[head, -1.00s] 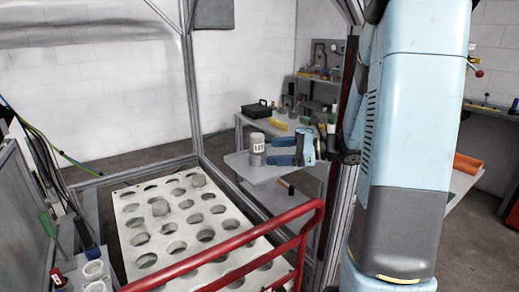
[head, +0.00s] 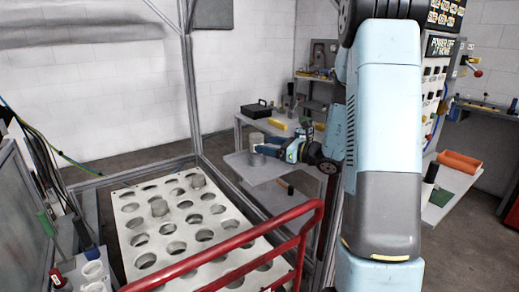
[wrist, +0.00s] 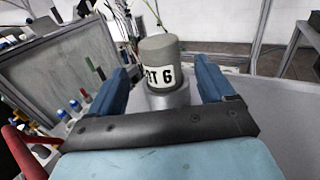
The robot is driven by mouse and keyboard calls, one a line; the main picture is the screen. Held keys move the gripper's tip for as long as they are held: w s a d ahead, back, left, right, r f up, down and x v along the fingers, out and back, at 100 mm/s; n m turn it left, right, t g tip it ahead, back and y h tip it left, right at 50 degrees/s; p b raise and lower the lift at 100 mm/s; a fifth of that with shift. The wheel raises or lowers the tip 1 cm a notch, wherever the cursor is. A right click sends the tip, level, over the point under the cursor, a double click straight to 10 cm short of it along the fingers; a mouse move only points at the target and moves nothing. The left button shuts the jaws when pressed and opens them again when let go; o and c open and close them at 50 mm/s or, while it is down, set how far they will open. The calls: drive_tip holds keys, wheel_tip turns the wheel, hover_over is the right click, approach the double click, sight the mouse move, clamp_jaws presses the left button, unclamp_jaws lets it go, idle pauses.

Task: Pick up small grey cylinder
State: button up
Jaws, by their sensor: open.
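The small grey cylinder (wrist: 158,48) has a white label with black print, partly readable as "OT 6". It stands upright on a shiny round metal base (wrist: 168,97) on the grey table. In the head view the cylinder (head: 257,140) is at the table's left side, partly covered by my gripper. My gripper (head: 268,146) is open and level with it. In the wrist view the cylinder shows between the two blue fingers of my gripper (wrist: 162,78), with room on both sides. I cannot tell whether the fingertips reach past it.
A red rail (head: 240,258) crosses in front. Grey frame posts (head: 192,85) stand nearby. A black case (head: 257,109) sits on the table behind.

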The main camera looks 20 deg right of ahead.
sight(256, 142)
drive_tip(key=shift+f+x, duration=0.1)
drive_tip(key=shift+x, duration=1.3)
drive_tip(key=shift+f+x, duration=0.15)
drive_tip(key=shift+x, duration=1.25)
drive_tip(key=shift+w+d+r, duration=0.1)
drive_tip(key=shift+w+d, duration=0.1)
drive_tip(key=c, duration=1.4)
